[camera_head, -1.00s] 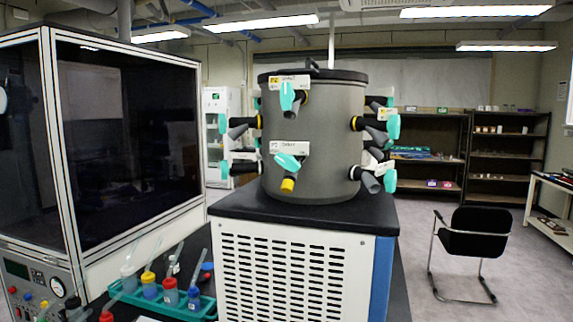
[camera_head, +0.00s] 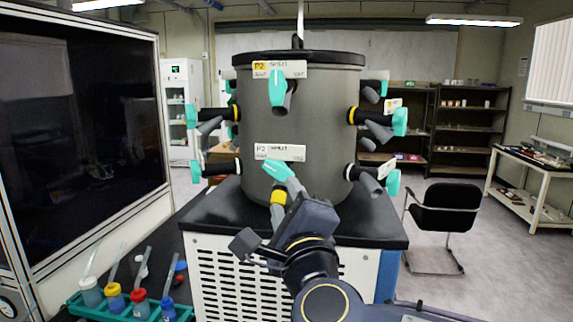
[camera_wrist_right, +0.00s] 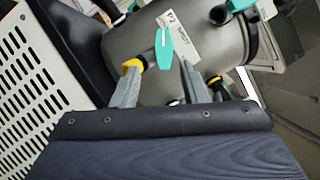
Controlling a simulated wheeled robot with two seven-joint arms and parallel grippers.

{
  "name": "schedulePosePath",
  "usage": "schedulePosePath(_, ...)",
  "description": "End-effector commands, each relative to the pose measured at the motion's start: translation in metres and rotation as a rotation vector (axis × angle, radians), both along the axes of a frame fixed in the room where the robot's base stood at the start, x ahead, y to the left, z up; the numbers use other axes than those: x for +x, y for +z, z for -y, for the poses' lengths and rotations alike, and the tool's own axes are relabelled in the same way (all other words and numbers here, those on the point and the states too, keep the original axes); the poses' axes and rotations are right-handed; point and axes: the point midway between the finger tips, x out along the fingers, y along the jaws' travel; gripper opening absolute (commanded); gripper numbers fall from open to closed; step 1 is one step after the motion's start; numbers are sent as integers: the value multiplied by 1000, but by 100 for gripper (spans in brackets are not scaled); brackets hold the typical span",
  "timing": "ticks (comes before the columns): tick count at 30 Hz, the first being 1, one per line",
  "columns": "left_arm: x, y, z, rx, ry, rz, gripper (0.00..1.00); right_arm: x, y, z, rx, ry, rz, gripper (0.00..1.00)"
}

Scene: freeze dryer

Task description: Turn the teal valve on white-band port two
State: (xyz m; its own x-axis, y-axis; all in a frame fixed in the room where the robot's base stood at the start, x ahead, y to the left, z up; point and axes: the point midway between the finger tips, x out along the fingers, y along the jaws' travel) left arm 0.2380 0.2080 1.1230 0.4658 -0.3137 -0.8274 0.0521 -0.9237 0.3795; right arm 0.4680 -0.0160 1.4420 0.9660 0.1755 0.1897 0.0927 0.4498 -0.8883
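The teal valve (camera_head: 276,170) on the lower front port sits below a white label (camera_head: 280,152) that appears to read P2 SHUT. Its handle lies aslant in the head view, above a yellow ring (camera_head: 278,197). In the wrist view the teal valve (camera_wrist_right: 163,48) shows just beyond my right gripper (camera_wrist_right: 160,64), whose two fingers are apart with nothing held. In the head view my right gripper (camera_head: 290,195) is just below and right of the valve, partly covering the port. Contact cannot be told. My left gripper is not in view.
Another teal valve (camera_head: 277,88) hangs upright above, under a label with a yellow mark (camera_head: 279,69). More valved ports stick out from both sides of the grey drum (camera_head: 325,120). A glass-fronted cabinet (camera_head: 80,130) stands left, with a bottle rack (camera_head: 70,300) before it.

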Motion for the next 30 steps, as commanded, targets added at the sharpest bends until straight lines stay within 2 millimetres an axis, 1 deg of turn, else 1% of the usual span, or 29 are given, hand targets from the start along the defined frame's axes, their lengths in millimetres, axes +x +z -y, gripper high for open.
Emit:
schedulePosePath(2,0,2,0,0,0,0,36,2,3,-4,41,-15,-9,40)
schedulePosePath(5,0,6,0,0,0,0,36,10,5,-4,53,-23,-13,40)
schedulePosePath(12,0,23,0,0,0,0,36,47,13,-9,49,-24,-13,40)
schedulePosePath(15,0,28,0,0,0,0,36,61,16,-11,48,-24,-12,40)
schedulePosePath(18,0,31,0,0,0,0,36,70,17,-13,49,-22,-11,40)
schedulePosePath(22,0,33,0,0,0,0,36,76,17,-13,47,-22,-10,40)
schedulePosePath(29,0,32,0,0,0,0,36,77,17,-13,47,-22,-9,40)
schedulePosePath(30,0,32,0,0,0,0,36,77,17,-13,47,-22,-9,36)
